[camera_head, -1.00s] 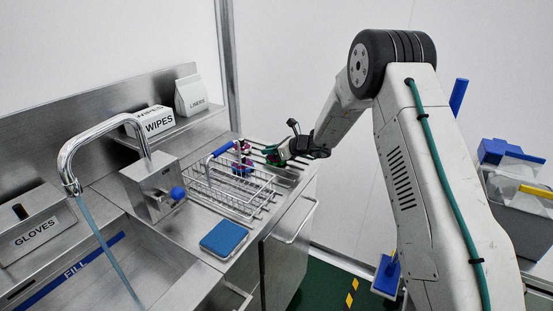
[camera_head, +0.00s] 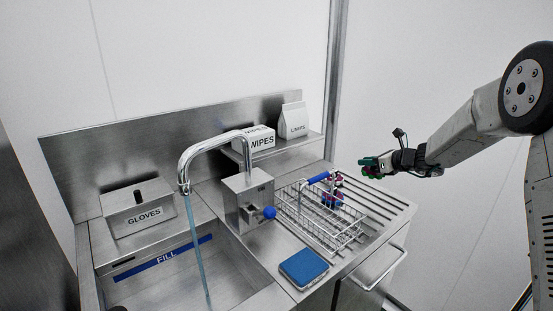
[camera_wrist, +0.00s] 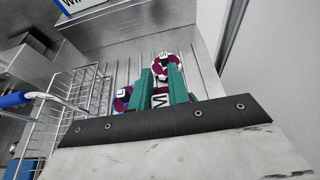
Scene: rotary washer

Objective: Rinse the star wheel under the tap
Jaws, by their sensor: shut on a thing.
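My gripper (camera_head: 370,167) has green fingers and is beside the right edge of the drainboard. In the wrist view the fingers (camera_wrist: 160,88) are shut on a maroon-and-white part marked M (camera_wrist: 159,99), mostly hidden between them; I cannot tell its full shape. A round maroon-and-white wheel marked S (camera_wrist: 167,64) shows beyond the fingertips. A blue-and-maroon part marked L (camera_wrist: 122,98) shows to their left. The tap (camera_head: 213,150) stands at the left with a blue stream of water (camera_head: 201,262) running into the sink (camera_head: 235,280). Its blue-knobbed lever (camera_head: 269,212) is at the tap's base.
A wire basket (camera_head: 325,232) with a blue handle stands on the ribbed drainboard (camera_head: 385,205), with coloured parts (camera_head: 333,192) at its far end. A blue sponge-like pad (camera_head: 303,268) lies in front. A gloves box (camera_head: 140,212) and a shelf with wipes (camera_head: 258,139) and liners (camera_head: 294,120) are behind.

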